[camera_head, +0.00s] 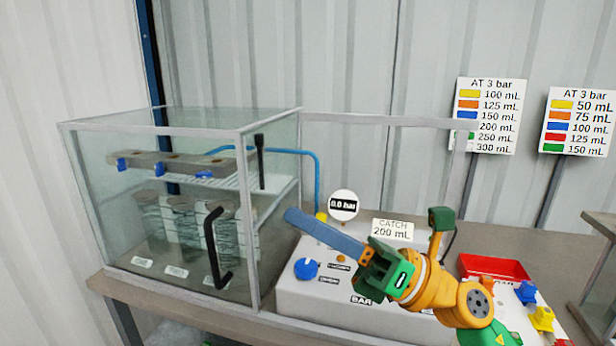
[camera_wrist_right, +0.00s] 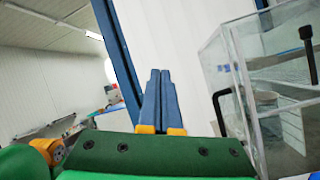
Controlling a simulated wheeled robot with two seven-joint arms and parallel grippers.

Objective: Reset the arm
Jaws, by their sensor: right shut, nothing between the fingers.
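My right arm comes in from the lower right in the head view, orange and green. My right gripper (camera_head: 296,220) has long blue fingers that point left, in front of the white control box (camera_head: 330,295) and near the right side of the glass cabinet. In the right wrist view the blue fingers (camera_wrist_right: 160,92) lie side by side, shut and empty, with the cabinet (camera_wrist_right: 262,70) to their right. I cannot see any contact with the cabinet or box. My left gripper is not in view.
The cabinet has a black door handle (camera_head: 213,248) and holds several cylinders. The box carries a blue knob (camera_head: 306,269), a gauge reading 0.0 bar (camera_head: 343,205) and a "CATCH 200 mL" sign (camera_head: 393,229). A red tray (camera_head: 495,268) and coloured valves stand at the right.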

